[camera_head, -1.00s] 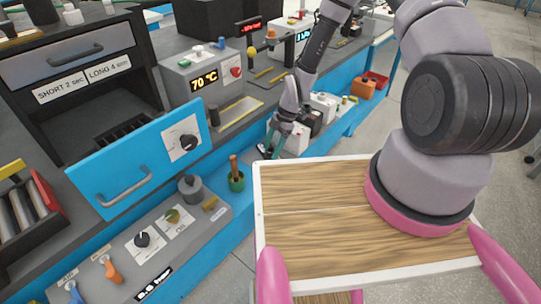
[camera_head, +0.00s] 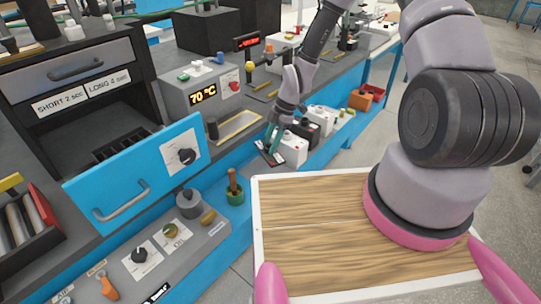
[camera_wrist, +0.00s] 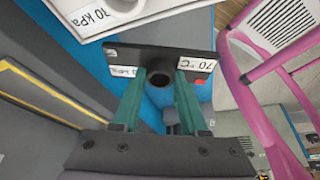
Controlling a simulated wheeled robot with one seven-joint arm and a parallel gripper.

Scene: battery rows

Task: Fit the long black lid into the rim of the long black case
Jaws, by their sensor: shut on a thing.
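My gripper (camera_wrist: 160,100) has teal fingers shut on a dark upright knob of a flat black plate, which looks like the long black lid (camera_wrist: 150,58). The plate lies across the fingertips in the wrist view, with white labels reading "70 kPa" and "70 °C" near its ends. In the head view my gripper (camera_head: 272,143) is at the bench's front edge, left of the white boxes, with the dark plate (camera_head: 268,159) below it. The plate appears held clear of the bench. I cannot identify the long black case for certain.
White boxes (camera_head: 293,150) stand just right of my gripper. A grey unit reading 70 °C (camera_head: 203,93) stands behind. A wooden-topped tray (camera_head: 330,225) is in front.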

